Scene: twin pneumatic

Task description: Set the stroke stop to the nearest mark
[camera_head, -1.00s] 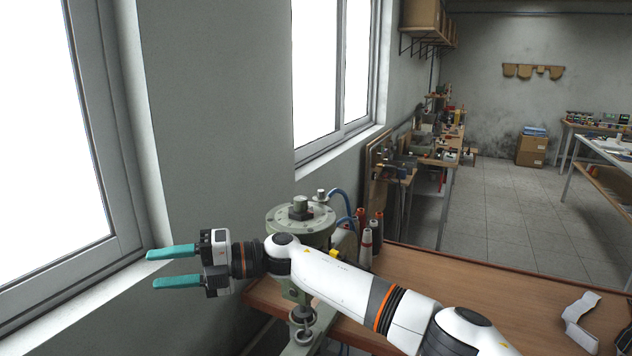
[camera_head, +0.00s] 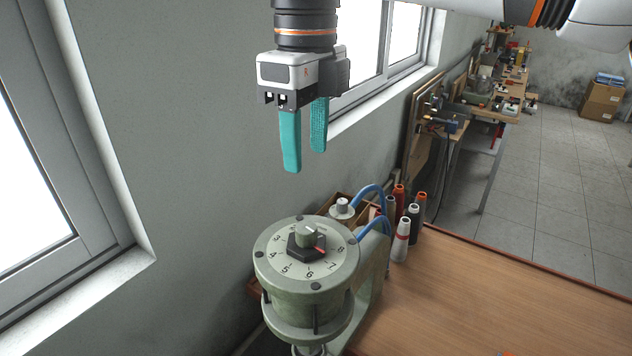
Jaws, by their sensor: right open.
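A red mark on the knob points to the lower right, roughly between 7 and 8; I cannot tell the exact position. My right gripper (camera_head: 305,160) hangs fingers-down above the dial, clear of the knob. Its two teal fingers are apart with nothing between them. My left gripper is not in view.
A small post with a pale cap (camera_head: 342,206) and blue hoses (camera_head: 372,192) stand just behind the dial. Several thread spools (camera_head: 402,238) stand to the right. The wooden table (camera_head: 480,300) is clear at the right. A wall and windows are at the left.

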